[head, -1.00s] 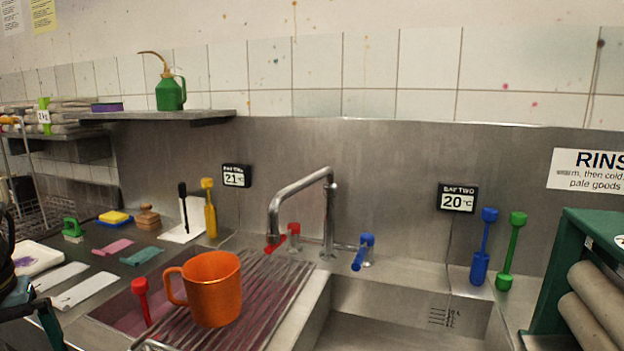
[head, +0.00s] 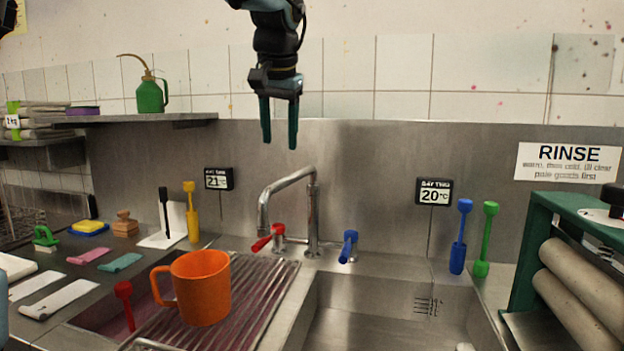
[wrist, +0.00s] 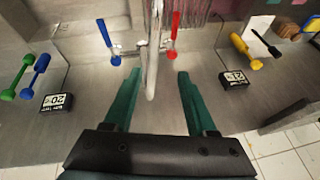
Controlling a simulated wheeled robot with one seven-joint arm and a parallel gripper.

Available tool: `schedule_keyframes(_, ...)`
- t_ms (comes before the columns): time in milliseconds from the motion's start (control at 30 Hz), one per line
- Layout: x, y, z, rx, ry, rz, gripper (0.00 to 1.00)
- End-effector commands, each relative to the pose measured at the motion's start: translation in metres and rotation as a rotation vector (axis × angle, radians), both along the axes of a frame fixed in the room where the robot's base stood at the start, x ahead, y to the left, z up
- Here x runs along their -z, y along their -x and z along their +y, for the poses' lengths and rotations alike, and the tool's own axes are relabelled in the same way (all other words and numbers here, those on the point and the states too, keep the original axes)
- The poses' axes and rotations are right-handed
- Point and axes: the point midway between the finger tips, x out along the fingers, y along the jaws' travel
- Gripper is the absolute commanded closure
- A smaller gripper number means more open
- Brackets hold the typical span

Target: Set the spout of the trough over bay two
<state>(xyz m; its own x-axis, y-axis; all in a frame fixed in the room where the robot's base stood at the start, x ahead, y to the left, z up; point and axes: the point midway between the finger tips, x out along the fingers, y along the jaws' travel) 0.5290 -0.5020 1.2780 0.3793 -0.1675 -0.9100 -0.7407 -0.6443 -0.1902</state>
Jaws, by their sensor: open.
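The chrome spout (head: 285,187) rises from the back ledge of the trough, bends over and points left, its mouth beside the red tap (head: 270,238). It also shows in the wrist view (wrist: 152,75), between my fingers in the picture. Bay two is the basin (head: 385,318) on the right, under the "BAY TWO" display (head: 434,191) reading 20 °C. The left bay (head: 92,322) holds purplish liquid under a ribbed drainer. My gripper (head: 279,143) is open and empty, pointing down above the spout, apart from it in the head view.
An orange mug (head: 203,288) stands on the drainer (head: 262,290). A blue tap (head: 348,246) is right of the spout. Blue (head: 460,238) and green (head: 486,240) tools stand at the back right. A green roller machine (head: 537,250) is at the right. Bay two looks mostly clear.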

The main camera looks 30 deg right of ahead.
Motion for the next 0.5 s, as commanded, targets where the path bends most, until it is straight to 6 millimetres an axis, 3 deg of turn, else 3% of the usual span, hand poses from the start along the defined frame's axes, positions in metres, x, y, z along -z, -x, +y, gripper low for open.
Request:
schedule_keyframes(167,-0.002,0.002,-0.010,0.016,0.000,-0.008,0.43)
schedule_keyframes(500,0.051,-0.021,-0.019,0.016,-0.002,-0.006,0.43)
